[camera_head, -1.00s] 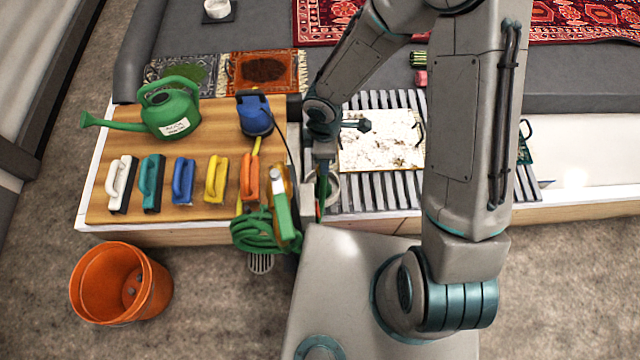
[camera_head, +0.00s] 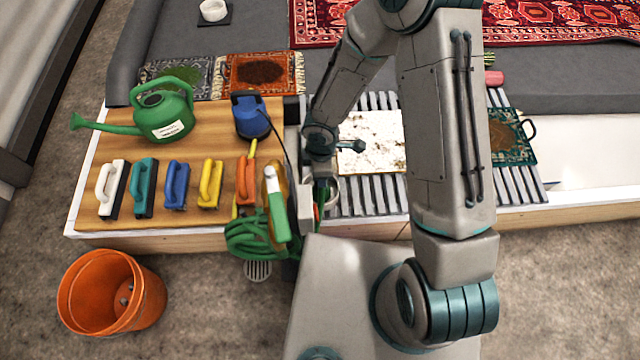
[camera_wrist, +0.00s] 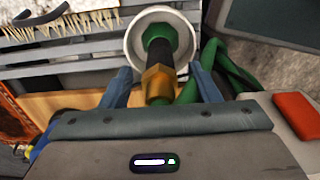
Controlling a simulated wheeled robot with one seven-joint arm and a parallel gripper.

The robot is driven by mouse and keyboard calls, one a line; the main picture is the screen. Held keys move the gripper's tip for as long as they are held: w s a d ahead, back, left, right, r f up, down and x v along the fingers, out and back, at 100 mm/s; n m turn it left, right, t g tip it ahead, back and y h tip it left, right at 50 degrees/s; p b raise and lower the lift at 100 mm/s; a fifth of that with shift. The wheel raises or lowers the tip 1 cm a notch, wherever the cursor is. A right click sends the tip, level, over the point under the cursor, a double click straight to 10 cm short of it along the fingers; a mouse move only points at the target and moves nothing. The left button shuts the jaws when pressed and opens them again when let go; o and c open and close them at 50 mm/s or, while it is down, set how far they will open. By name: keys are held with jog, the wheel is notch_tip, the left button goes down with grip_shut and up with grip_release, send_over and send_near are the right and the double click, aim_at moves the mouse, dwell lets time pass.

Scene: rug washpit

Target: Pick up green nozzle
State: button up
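The green nozzle (camera_wrist: 158,80) shows in the wrist view as a dark green body with a brass, hexagonal collar. It sits in a white round cup (camera_wrist: 133,42). In the head view the cup's rim (camera_head: 333,188) shows beside my gripper (camera_head: 321,186), and the nozzle itself is mostly hidden there. In the wrist view my gripper (camera_wrist: 160,78) is open, with one blue-grey finger on each side of the nozzle. A gap shows between the fingers and the brass collar. I cannot tell whether either finger touches the nozzle.
A green coiled hose (camera_head: 255,236) hangs just left of my gripper. A wooden board (camera_head: 222,128) holds several coloured brushes, a green watering can (camera_head: 165,116) and a blue tool (camera_head: 250,117). An orange bucket (camera_head: 110,292) stands on the floor at left. A slatted grate (camera_head: 372,200) lies at right.

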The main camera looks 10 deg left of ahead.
jog(key=c, duration=1)
jog(key=shift+r, duration=0.1)
